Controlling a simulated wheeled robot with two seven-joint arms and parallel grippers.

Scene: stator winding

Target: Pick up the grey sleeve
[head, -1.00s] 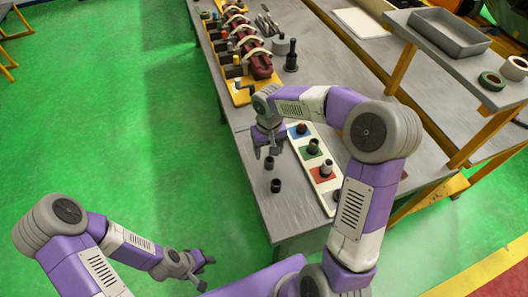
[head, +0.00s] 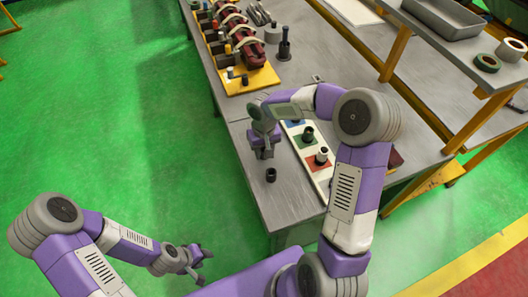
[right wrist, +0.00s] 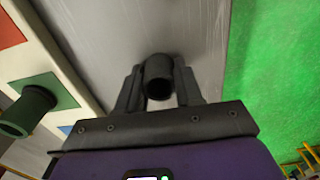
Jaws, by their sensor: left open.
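A dark grey sleeve (right wrist: 158,78) stands between the two fingers of my right gripper (right wrist: 159,88) in the right wrist view. The fingers are very close to its sides; whether they press on it is unclear. In the head view my right gripper (head: 264,153) points down at the table's left part and mostly hides this sleeve. My left gripper (head: 201,262) is open and empty, over the green floor, away from the table.
A white board (head: 300,152) with coloured squares lies right of my right gripper. A yellow base (head: 247,82) with a dark red assembly is farther back. A shelf (head: 440,45) stands right.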

